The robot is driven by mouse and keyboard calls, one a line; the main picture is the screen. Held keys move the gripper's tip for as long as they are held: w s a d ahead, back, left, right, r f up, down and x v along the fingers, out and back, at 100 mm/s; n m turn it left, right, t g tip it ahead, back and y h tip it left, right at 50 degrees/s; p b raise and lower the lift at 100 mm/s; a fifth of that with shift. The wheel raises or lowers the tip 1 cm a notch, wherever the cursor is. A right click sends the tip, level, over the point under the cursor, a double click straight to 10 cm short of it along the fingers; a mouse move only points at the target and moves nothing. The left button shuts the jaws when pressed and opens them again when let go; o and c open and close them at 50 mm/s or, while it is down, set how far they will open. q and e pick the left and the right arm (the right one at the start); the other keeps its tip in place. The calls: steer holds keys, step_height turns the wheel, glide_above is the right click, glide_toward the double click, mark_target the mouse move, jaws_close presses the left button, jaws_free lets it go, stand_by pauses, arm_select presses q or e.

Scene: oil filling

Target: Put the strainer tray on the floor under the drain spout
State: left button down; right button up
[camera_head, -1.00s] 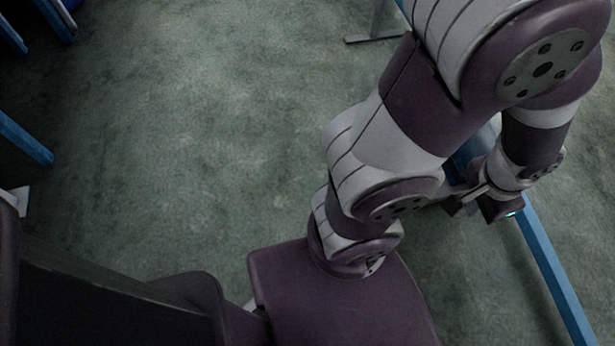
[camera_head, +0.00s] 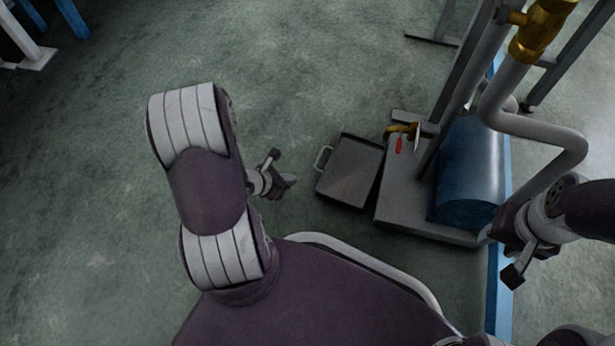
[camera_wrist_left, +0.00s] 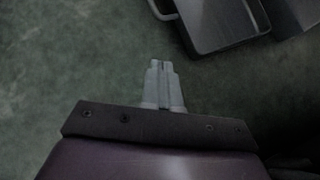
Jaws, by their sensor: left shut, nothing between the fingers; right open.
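The strainer tray (camera_head: 352,172) is a dark, shallow, square tray with a light loop handle (camera_head: 322,158) on its left side. It rests on the floor beside the grey machine base. The brass drain spout (camera_head: 402,130) with a red lever (camera_head: 398,145) sits at the tray's upper right corner; whether the outlet is over the tray I cannot tell. My left gripper (camera_head: 285,183) is shut and empty, left of the tray and apart from it. In the left wrist view its fingers (camera_wrist_left: 161,64) are together, below the tray (camera_wrist_left: 222,22). My right gripper (camera_head: 501,256) is open at the right.
The grey machine base (camera_head: 430,228) carries a blue cylinder (camera_head: 472,172). Grey pipes and a brass valve (camera_head: 540,30) rise above it. A blue beam (camera_head: 497,285) runs along the floor at the right. The floor left of the tray is clear.

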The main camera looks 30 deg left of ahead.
arm_select(q)
steer(key=b+x, duration=0.2)
steer(key=x, duration=0.2)
steer(key=shift+f, duration=0.4)
steer(key=w+b, duration=0.1)
steer(key=w+d+b, duration=0.1)
steer(key=w, duration=0.1)
steer(key=shift+w+d+r, duration=0.1)
steer(key=shift+d+r, duration=0.05)
steer(key=shift+d, duration=0.05)
steer(key=shift+w+d+r+b, duration=0.15)
steer(key=shift+w+d+b, duration=0.05)
steer(key=shift+w+b, duration=0.1)
arm_select(e)
step_height(320, 180, down, 6)
steer(key=shift+r, duration=0.1)
arm_select(q)
steer(key=shift+w, duration=0.1)
